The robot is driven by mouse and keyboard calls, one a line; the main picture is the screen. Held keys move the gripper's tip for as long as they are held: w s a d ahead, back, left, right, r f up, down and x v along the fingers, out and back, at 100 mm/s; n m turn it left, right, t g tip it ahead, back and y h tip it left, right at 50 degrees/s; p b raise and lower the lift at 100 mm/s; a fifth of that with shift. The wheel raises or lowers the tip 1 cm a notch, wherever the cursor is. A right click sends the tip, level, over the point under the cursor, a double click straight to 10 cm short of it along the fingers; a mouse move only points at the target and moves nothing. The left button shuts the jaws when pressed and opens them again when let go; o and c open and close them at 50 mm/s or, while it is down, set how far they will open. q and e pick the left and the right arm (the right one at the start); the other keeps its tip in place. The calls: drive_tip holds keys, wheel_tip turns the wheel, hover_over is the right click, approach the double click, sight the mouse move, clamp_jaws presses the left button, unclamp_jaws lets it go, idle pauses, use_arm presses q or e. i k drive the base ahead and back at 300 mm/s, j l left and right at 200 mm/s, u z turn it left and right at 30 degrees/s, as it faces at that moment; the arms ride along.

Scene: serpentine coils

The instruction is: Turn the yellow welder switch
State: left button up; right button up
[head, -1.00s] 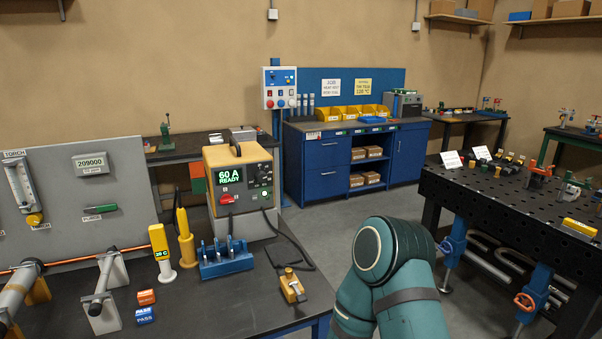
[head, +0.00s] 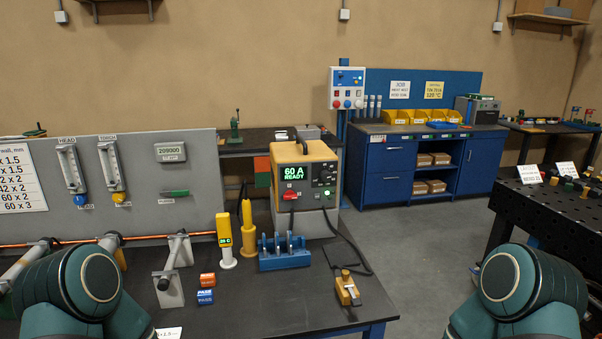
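The yellow welder (head: 305,185) stands on the dark workbench left of centre, with a black handle on top. Its green display reads "60 A READY". A red switch (head: 290,195) sits low on its front, below the display, and black knobs and a green lamp are on the dark panel to the right. Parts of both my arms show at the lower left and lower right edges. Neither gripper is in the frame, and nothing of mine is near the welder.
A blue rack of tools (head: 285,259), a yellow torch-like cylinder (head: 249,232) and a yellow meter (head: 225,240) stand before the welder. A yellow clamp (head: 347,290) lies near the bench's right edge. Open floor (head: 435,245) separates the bench from the black perforated table (head: 515,215).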

sight(288, 194)
drive_tip(key=i+l, duration=0.15)
drive_tip(key=l, duration=0.25)
drive_tip(key=i+l, duration=0.15)
drive_tip(key=l, duration=0.25)
drive_tip(key=i+l, duration=0.15)
drive_tip(key=l, duration=0.2)
drive_tip(key=i+l, duration=0.15)
drive_tip(key=l, duration=0.25)
drive_tip(key=i+l+u, duration=0.1)
drive_tip(key=l, duration=0.3)
drive_tip(key=i+l, duration=0.15)
drive_tip(key=l, duration=0.25)
